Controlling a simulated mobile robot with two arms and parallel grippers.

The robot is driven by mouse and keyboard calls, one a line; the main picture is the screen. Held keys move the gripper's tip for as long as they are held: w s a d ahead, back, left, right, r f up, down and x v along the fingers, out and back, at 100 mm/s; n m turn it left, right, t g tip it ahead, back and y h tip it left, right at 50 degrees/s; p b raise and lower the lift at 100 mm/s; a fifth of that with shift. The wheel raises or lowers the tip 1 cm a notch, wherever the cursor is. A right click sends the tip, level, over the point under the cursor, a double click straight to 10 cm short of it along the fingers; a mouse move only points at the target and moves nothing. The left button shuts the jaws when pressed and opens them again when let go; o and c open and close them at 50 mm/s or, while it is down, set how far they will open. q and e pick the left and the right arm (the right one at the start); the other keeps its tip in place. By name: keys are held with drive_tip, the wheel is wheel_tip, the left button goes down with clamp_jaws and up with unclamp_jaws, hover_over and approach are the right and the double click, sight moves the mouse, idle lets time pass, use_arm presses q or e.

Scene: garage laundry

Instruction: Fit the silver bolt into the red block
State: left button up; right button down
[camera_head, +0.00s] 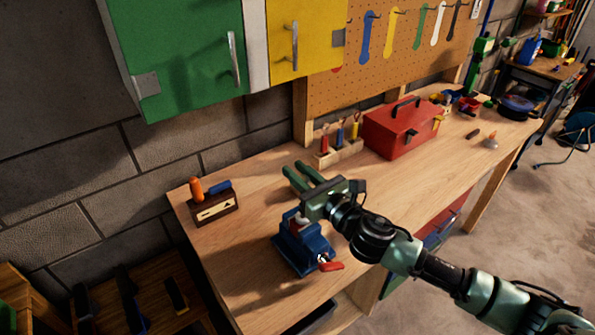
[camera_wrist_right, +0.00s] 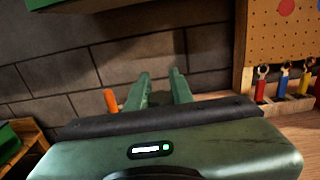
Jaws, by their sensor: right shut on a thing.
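My right gripper (camera_head: 300,177) is over the workbench, above and just behind the blue vise (camera_head: 306,250). Its green fingers, also in the right wrist view (camera_wrist_right: 160,90), point toward the back wall. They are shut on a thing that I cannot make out. A small pale and reddish shape (camera_head: 300,219) shows at the top of the vise, partly hidden by the gripper; I cannot tell whether it is the red block. I cannot clearly make out the silver bolt. My left gripper is not in view.
A tool block with an orange handle (camera_head: 195,187) stands at the bench's left end. A small tool rack (camera_head: 338,152) and a red toolbox (camera_head: 400,130) stand at the back. Green and yellow cabinets (camera_head: 185,55) hang above. The bench (camera_head: 245,255) left of the vise is clear.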

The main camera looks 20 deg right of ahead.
drive_tip(key=shift+f+b, duration=3.45)
drive_tip(key=shift+f, duration=0.9)
drive_tip(key=shift+f, duration=0.15)
drive_tip(key=shift+f+b, duration=0.8)
drive_tip(key=shift+f, duration=0.05)
drive_tip(key=c, duration=1.1)
unclamp_jaws()
drive_tip(key=shift+c, duration=0.2)
